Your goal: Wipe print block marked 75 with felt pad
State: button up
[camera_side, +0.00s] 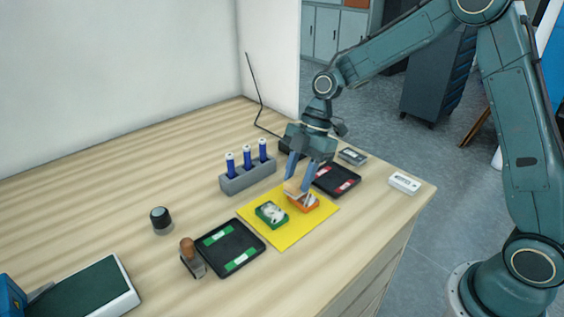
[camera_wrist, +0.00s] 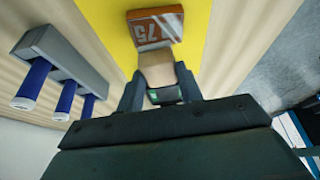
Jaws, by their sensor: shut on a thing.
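The print block marked 75 (camera_wrist: 157,28) is orange and lies on a yellow mat (camera_side: 290,238); its number faces up in the wrist view. In the side view the orange block (camera_side: 304,204) is partly hidden by my gripper (camera_side: 297,182). My gripper is shut on the beige felt pad (camera_wrist: 156,69), which also shows between the fingers in the side view (camera_side: 291,188). The pad is over or right beside the orange block's edge; whether it touches cannot be told. A green block (camera_side: 271,214) lies to the left on the mat.
A grey rack with several blue-handled tools (camera_side: 248,179) stands behind the mat. A black tray with green labels (camera_side: 230,246), a wooden-handled stamp (camera_side: 191,258) and a black-capped jar (camera_side: 161,219) are left. A black-and-red tray (camera_side: 337,180) and a white box (camera_side: 405,183) are right.

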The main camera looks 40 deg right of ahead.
jog(key=shift+r, duration=2.8)
